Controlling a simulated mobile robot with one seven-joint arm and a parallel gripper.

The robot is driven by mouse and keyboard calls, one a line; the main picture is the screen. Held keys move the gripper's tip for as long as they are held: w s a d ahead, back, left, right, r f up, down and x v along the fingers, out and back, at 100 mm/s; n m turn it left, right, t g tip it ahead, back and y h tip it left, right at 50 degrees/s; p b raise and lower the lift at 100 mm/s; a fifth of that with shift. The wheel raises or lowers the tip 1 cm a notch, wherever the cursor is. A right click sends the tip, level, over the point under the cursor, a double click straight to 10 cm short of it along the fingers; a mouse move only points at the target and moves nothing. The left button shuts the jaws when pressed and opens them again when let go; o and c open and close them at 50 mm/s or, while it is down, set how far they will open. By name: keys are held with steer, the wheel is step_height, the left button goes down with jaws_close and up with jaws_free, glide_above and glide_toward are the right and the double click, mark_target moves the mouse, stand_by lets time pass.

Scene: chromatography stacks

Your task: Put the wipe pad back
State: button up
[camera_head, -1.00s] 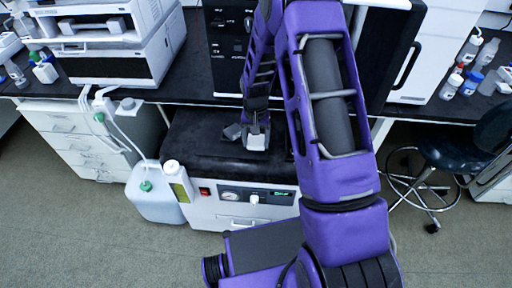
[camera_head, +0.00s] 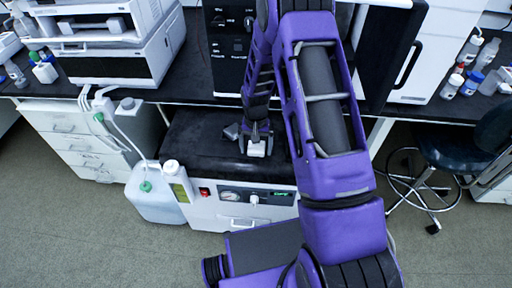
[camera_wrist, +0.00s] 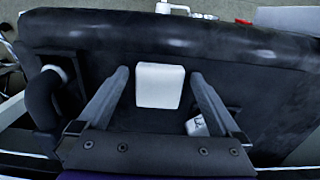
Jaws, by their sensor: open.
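The wipe pad, a small white square block (camera_wrist: 160,85), lies on the black top of the low cabinet. It also shows in the head view (camera_head: 256,149), just in front of my gripper. My gripper (camera_wrist: 161,73) is open, with one finger on each side of the pad and a visible gap on both sides. In the head view, my gripper (camera_head: 256,141) points down close to the black top. The pad's underside is hidden, and I cannot tell how high the fingertips are above the surface.
A small pale object (camera_wrist: 197,126) lies beside the right finger. The black-topped cabinet (camera_head: 190,140) has a front panel with a gauge. A white jug (camera_head: 153,196) and a bottle (camera_head: 177,180) stand at its left. A dark stool (camera_head: 455,155) is at the right.

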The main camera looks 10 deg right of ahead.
mark_target(256, 149)
step_height(256, 149, up, 12)
steer(key=shift+w+r+p, duration=0.15)
steer(key=shift+p, duration=0.3)
stand_by(0.4)
